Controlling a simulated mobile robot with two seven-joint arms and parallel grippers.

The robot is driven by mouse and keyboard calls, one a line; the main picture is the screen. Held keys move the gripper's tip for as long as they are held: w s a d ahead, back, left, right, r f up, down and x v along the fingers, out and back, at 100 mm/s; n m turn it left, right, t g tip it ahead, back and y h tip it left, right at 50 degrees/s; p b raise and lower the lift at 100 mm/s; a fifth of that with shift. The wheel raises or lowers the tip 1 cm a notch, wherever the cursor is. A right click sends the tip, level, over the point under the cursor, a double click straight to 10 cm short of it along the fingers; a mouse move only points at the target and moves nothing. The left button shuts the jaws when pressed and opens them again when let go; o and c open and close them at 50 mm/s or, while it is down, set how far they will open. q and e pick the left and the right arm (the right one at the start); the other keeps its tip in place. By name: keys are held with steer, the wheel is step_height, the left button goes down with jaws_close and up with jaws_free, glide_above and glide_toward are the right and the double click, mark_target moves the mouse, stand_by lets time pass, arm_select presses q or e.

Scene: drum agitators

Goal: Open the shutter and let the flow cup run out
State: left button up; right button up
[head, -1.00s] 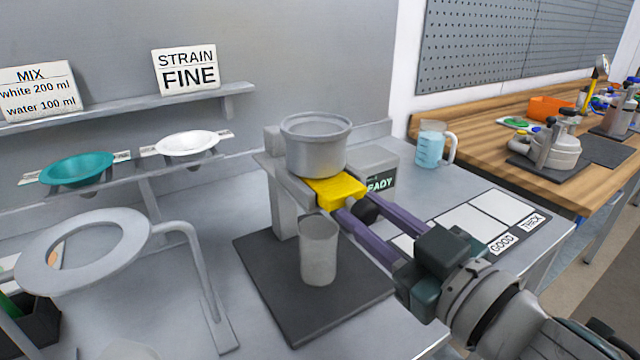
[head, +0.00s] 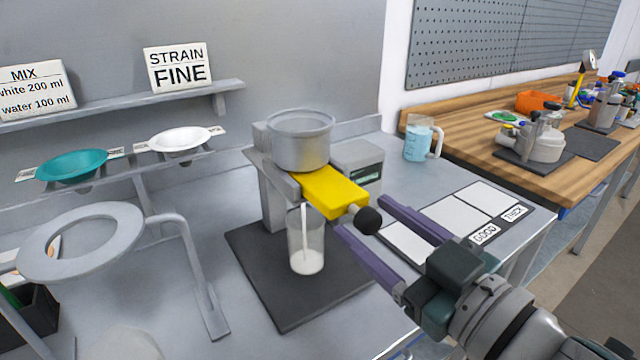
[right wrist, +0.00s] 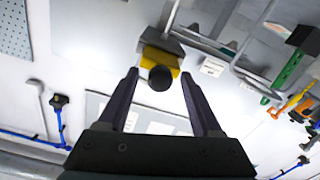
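The grey flow cup (head: 300,142) sits on its stand above a dark base mat (head: 262,290). The yellow shutter (head: 335,190) is pulled out from under the cup, with its black knob (head: 367,220) at the near end. A thin white stream falls into the clear beaker (head: 305,245) below, which has some white liquid at the bottom. My right gripper (head: 360,215) is open, its purple fingers spread either side of the knob and apart from it. The right wrist view shows the knob (right wrist: 160,78) just beyond the spread fingertips. My left gripper is not in view.
A grey display box (head: 358,160) stands behind the shutter. A jug of blue liquid (head: 420,140) is at the back right. A board with GOOD and THICK labels (head: 484,233) lies right of the stand. A ring stand (head: 80,243) is at the left.

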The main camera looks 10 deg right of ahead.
steer(key=shift+s+d, duration=0.15)
steer(key=shift+s, duration=0.2)
steer(key=v, duration=0.9)
steer(key=shift+b, duration=0.3)
